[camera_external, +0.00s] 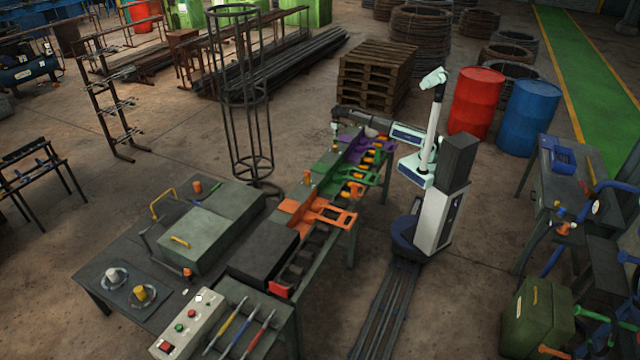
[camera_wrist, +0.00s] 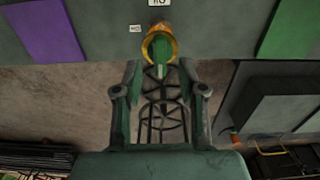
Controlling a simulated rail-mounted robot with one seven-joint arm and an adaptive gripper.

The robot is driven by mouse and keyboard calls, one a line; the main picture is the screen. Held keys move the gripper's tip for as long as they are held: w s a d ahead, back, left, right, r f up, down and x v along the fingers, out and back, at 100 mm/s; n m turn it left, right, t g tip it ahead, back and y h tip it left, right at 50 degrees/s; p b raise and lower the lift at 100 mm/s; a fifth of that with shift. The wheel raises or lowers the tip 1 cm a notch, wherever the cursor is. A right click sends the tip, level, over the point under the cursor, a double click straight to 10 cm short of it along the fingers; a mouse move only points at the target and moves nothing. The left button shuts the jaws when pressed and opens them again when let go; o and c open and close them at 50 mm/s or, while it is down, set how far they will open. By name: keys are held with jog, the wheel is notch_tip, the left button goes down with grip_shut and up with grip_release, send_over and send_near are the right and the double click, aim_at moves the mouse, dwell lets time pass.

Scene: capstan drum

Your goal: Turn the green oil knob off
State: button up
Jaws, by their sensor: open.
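The green oil knob (camera_wrist: 162,52) shows at the top middle of the wrist view. It has a green handle in a yellow-orange ring on a dark grey panel (camera_wrist: 215,25). My gripper (camera_wrist: 160,78) is open, its two fingers spread to the left and right with nothing between them. The knob appears just past the fingertips and roughly centred between them. I cannot tell how far apart they are in depth. In the external view, my gripper (camera_external: 335,137) is small and points down near the purple part of the bench; the knob cannot be made out there.
A purple plate (camera_wrist: 45,30) and a green plate (camera_wrist: 290,30) flank the knob in the wrist view. A small white label (camera_wrist: 159,3) sits above it. A wire cage stand (camera_external: 240,100) rises left of the bench. A grey box (camera_external: 212,235) lies on the near table.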

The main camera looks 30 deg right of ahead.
notch_tip(320, 180, up, 9)
dwell(0.3)
jog(key=shift+r, duration=0.1)
